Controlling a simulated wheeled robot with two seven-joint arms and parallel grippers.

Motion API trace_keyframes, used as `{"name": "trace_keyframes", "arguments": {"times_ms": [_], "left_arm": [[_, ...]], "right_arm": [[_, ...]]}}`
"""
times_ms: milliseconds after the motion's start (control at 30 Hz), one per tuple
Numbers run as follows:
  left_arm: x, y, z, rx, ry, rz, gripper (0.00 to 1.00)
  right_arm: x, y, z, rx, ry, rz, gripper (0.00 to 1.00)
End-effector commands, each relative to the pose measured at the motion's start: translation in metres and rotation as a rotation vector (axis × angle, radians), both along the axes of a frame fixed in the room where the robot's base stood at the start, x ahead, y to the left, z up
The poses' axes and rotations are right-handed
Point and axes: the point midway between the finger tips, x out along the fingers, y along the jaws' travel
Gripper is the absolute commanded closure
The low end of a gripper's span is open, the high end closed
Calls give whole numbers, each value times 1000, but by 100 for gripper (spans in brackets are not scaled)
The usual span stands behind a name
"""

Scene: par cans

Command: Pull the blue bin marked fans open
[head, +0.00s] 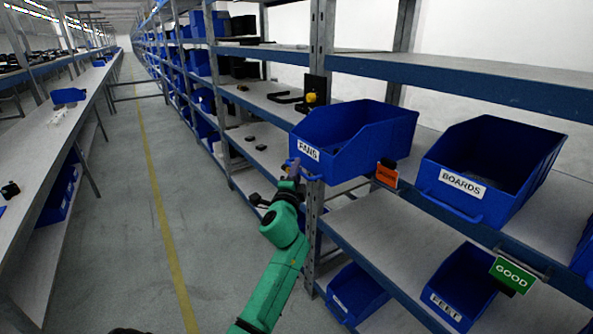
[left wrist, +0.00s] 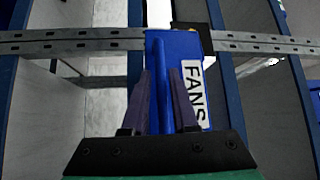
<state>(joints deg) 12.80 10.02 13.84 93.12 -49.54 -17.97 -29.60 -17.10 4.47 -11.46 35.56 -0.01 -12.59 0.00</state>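The blue bin marked FANS (head: 365,135) is on the upper shelf level at centre right, its front standing out past the rack post. Its white label faces left. In the left wrist view the bin front (left wrist: 185,48) and its FANS label show close up, turned on their side. My left gripper (head: 292,168) is at the front of this bin, below the label. My right gripper is in neither view.
A blue BOARDS bin (head: 495,165) stands to the right on the same level. An orange tag (head: 387,176) hangs between them. The aisle floor (head: 120,210) on the left is clear.

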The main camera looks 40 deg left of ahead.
Motion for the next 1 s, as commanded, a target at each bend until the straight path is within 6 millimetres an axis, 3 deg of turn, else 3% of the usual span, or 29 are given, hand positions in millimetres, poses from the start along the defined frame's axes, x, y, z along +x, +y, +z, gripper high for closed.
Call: {"name": "trace_keyframes", "arguments": {"times_ms": [233,367,800,1000], "left_arm": [[-2,-1,0,0,-1,0,73],[-15,-8,-3,2,-1,-2,73],[-105,-57,-19,-2,2,0,73],[-126,-69,-20,0,1,1,73]], "right_arm": [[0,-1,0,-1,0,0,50],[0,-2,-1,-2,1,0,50],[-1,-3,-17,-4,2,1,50],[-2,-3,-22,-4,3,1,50]]}}
